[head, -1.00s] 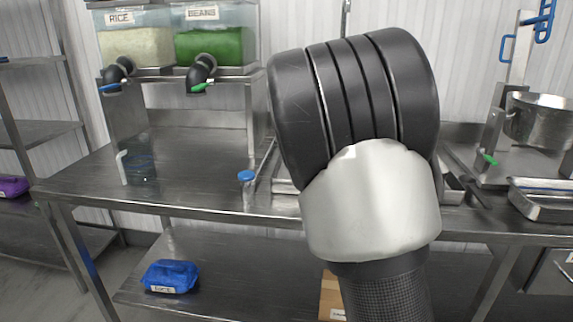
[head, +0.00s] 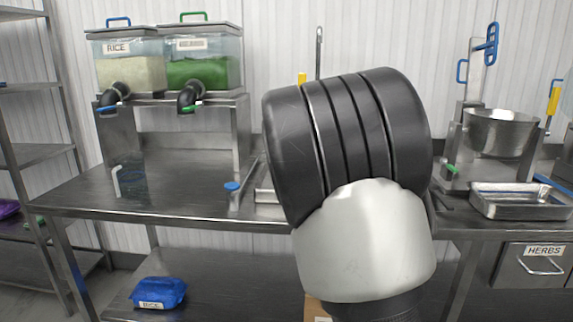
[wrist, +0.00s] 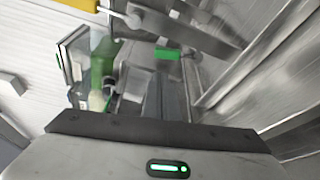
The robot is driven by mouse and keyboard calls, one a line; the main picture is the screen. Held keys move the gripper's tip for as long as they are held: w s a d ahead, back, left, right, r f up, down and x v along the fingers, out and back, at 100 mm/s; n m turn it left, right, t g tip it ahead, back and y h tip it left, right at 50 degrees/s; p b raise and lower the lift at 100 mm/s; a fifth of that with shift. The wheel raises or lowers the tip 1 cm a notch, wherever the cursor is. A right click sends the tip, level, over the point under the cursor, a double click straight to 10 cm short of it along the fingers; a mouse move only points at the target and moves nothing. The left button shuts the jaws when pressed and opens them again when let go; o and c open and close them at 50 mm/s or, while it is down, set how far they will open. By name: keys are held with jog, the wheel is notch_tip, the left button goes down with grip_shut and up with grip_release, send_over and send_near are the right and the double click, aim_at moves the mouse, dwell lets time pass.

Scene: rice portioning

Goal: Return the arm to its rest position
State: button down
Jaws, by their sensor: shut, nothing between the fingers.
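My arm stands bent in the middle of the head view, its black ribbed joint and pale link hiding the middle of the steel table (head: 150,205). My gripper is out of the head view. In the wrist view the grey body of my gripper (wrist: 160,128), with a dark front edge and a green light, fills the bottom. It is shut and empty, and its fingertips are hard to make out. The wrist view is tilted and blurred, with a green dispenser shape (wrist: 103,65) at left. No object touching the gripper shows.
The rice dispenser (head: 132,75) and green-filled dispenser (head: 203,70) stand on a raised stand at back left. A steel pot (head: 498,135) and tray (head: 520,203) are at right. The table's left front is largely clear.

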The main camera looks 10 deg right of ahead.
jog(key=shift+s, duration=0.35)
jog(key=s+d+m+g+h, duration=0.2)
jog(key=s+d+m+g, duration=0.15)
jog(key=s+m, duration=0.75)
jog(key=s+a+f+m+g+y+p, duration=0.1)
jog(key=s+a+f+m+g, duration=0.15)
jog(key=s, duration=0.85)
jog(key=s+a+f+m+g, duration=0.2)
jog(key=s+a+m+g, duration=0.15)
jog(key=s, duration=0.75)
jog(key=s+a+f+m+g+y+p, duration=0.15)
jog(key=s+m, duration=0.25)
jog(key=s, duration=0.7)
notch_tip(320, 180, up, 24)
jog(key=p, duration=2.3)
jog(key=shift+a+f+n+g+h, duration=0.15)
jog(key=shift+f+n+g+h, duration=0.15)
jog(key=shift+h, duration=0.15)
